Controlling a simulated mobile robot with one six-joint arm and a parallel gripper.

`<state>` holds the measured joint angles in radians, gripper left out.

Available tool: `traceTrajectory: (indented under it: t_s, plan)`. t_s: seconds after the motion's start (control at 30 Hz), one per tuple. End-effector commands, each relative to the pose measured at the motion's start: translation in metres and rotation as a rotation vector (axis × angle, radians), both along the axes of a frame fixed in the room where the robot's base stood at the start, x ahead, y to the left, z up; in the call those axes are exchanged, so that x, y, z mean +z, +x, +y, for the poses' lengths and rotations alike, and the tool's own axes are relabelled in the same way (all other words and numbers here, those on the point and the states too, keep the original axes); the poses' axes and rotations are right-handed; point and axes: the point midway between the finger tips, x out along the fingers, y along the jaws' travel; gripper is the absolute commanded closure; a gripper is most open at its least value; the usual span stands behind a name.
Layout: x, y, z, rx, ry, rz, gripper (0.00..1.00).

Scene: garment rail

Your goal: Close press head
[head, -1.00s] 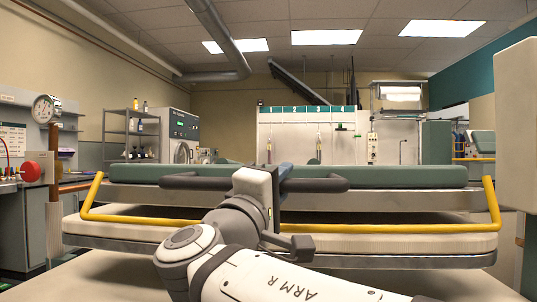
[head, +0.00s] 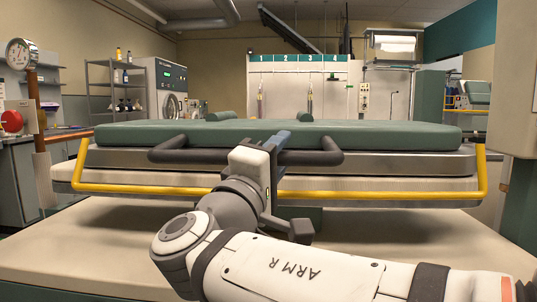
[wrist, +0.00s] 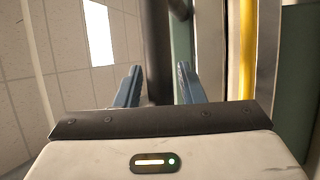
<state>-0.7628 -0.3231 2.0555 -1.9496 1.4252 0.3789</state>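The press head (head: 230,132) has a green padded top, a metal lower edge (head: 410,164) and a dark handle bar (head: 185,155) along its front. It lies nearly level, low over the pale lower pad (head: 455,184); I see no clear gap at the front, but cannot tell whether they touch. My gripper (head: 278,143) is at the middle of the handle bar. In the wrist view its two blue fingers (wrist: 159,72) stand apart, one on each side of the dark bar (wrist: 158,35), with thin gaps showing beside it.
A yellow guard bar (head: 340,196) runs across the press front below the handle. The pale table (head: 80,245) in front is clear apart from my arm.

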Motion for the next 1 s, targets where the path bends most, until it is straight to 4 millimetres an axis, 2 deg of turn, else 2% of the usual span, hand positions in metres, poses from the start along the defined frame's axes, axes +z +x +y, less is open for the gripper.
traceTrajectory:
  t_s: [0.1, 0.43, 0.8, 1.0]
  plan:
    - [0.0, 0.0, 0.002, 0.006, -0.001, 0.0, 0.57]
    - [-0.001, -0.005, 0.009, 0.014, -0.002, 0.0, 0.57]
    - [-0.017, -0.045, 0.036, 0.015, -0.003, 0.001, 0.57]
    - [-0.024, -0.058, 0.043, 0.011, -0.002, 0.0, 0.57]
